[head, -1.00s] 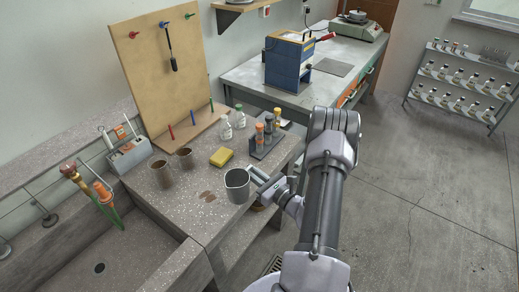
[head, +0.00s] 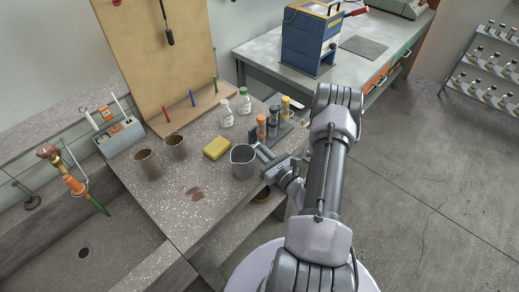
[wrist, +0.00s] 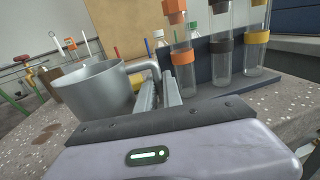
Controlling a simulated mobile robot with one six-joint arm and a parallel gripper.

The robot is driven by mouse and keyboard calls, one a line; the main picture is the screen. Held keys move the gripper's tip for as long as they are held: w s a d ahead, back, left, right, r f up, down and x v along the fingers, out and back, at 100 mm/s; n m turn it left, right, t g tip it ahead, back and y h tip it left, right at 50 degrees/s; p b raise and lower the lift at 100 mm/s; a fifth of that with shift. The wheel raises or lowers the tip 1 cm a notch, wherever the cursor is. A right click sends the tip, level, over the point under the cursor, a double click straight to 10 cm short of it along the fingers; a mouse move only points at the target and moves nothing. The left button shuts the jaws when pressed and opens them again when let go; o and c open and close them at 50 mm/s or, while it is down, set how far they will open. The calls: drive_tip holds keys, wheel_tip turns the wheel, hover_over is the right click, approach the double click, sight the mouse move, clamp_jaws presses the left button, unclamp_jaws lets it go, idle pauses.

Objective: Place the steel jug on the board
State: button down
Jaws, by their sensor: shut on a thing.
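The steel jug (head: 243,162) is an upright grey metal jug over the front part of the speckled bench; it also shows in the wrist view (wrist: 92,90). My gripper (head: 264,155) is on its right side, shut on the handle; the wrist view shows the fingers (wrist: 157,92) at the handle. I cannot tell how far the jug's bottom is above the bench. A tan upright board (head: 140,65) with pegs stands behind, on a base ledge holding coloured pens. A flat dark grey board (head: 363,46) lies on the far bench.
A yellow sponge (head: 217,148) lies just behind-left of the jug. A rack of capped tubes (head: 272,125) stands close behind-right, near two bottles (head: 243,101). Two brown cups (head: 147,164) stand left. A blue box device (head: 310,40) stands left of the grey board. A sink lies front left.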

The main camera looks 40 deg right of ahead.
drive_tip(key=shift+a, duration=0.1)
drive_tip(key=c, duration=1.8)
unclamp_jaws()
drive_tip(key=shift+f, duration=0.15)
